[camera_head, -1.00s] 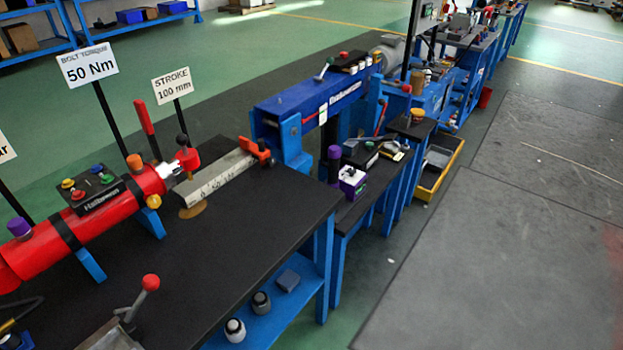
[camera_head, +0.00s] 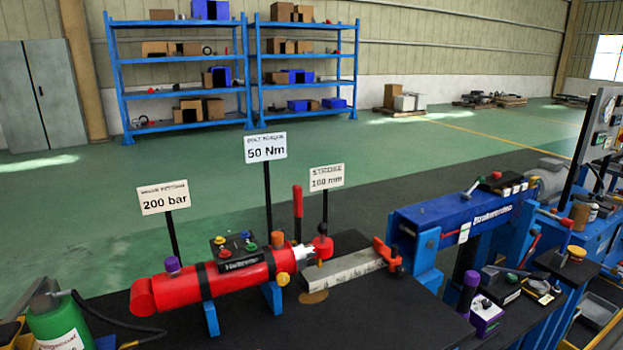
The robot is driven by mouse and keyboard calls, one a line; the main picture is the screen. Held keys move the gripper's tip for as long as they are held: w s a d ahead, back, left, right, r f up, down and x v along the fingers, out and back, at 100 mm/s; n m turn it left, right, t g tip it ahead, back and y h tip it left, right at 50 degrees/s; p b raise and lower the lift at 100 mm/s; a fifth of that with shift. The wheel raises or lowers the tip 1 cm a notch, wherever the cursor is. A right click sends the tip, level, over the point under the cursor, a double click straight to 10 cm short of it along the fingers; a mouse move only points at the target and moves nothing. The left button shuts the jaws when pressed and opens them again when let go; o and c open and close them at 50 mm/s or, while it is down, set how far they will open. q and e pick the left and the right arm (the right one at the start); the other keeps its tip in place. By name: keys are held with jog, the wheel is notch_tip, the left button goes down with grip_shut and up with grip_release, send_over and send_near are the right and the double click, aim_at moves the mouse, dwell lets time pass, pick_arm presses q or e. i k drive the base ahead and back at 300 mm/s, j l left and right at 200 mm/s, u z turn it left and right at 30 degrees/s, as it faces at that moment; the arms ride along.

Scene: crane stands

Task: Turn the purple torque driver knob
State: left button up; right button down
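Several purple parts show in the head view, and I cannot tell for sure which is the torque driver knob. A purple knob (camera_head: 172,265) stands on top of the left end of the red cylinder (camera_head: 220,281). At the lower right, a dark post with a purple top (camera_head: 471,278) stands beside a small purple and white box (camera_head: 486,317) with a dark knob on it. A white sign reading 50 Nm (camera_head: 266,148) stands behind the red cylinder. Neither of my grippers is in view.
The red cylinder rests on blue supports on a black bench (camera_head: 380,318). A grey bar (camera_head: 344,266) and a blue beam unit (camera_head: 465,212) continue to the right. A green bottle (camera_head: 60,326) stands at lower left. Blue shelves (camera_head: 182,93) stand at the back wall, with open green floor before them.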

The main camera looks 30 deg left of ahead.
aim_at(485, 304)
jog(key=i+l+u, duration=0.1)
jog(key=l, duration=0.25)
jog(key=i+l+u, duration=0.1)
jog(key=i+l, duration=0.15)
jog(key=l, duration=0.15)
jog(key=i+l+u, duration=0.1)
jog(key=l, duration=0.3)
jog(key=i+l+u, duration=0.15)
jog(key=l, duration=0.25)
jog(key=i+l+u, duration=0.1)
jog(key=l, duration=0.3)
jog(key=i, duration=0.1)
